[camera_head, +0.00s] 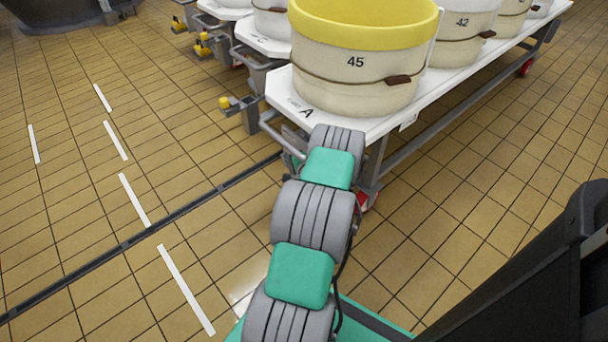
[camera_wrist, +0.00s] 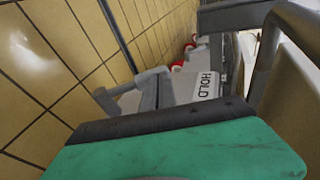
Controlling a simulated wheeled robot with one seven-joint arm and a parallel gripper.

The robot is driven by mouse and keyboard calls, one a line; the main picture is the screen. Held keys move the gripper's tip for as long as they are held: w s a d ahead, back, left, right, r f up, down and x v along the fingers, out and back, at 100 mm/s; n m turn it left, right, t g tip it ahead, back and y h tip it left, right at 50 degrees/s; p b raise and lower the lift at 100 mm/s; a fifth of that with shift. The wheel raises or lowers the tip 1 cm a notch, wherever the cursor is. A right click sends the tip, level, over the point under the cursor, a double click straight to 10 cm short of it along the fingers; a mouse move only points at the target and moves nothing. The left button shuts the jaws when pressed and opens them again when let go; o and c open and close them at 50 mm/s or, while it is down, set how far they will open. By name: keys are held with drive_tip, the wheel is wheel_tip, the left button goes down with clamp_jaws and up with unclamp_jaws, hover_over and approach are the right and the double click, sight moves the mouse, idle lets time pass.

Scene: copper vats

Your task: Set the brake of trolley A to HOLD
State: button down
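Trolley A (camera_head: 385,128) is the nearest white-topped trolley, with a letter A at its near corner and a tub marked 45 on top. A yellow-ended grey fitting (camera_head: 225,103) sticks out at its left end; I cannot tell whether it is the brake. In the wrist view a pale plate reading HOLD (camera_wrist: 207,86) lies just beyond my gripper (camera_wrist: 136,92). Grey angled pieces show there beyond a green and black body; finger and trolley parts are hard to separate. In the head view my arm hides the gripper. Contact with the brake cannot be made out.
The cream tub 45 (camera_head: 340,90) has a yellow rim. More trolleys with tubs (camera_head: 264,40) stand close behind. A red caster (camera_head: 367,201) is beside my arm. A dark floor channel (camera_head: 150,236) crosses the tiles. The tiled floor at left is open.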

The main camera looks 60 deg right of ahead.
drive_tip(key=s+a+r+p, duration=0.1)
drive_tip(key=s+a+p, duration=0.1)
drive_tip(key=s+a, duration=0.2)
drive_tip(key=s+a+r+p, duration=0.1)
drive_tip(key=s+a, duration=0.3)
drive_tip(key=s, duration=0.6)
drive_tip(key=shift+s+p, duration=0.25)
drive_tip(key=shift+p, duration=0.4)
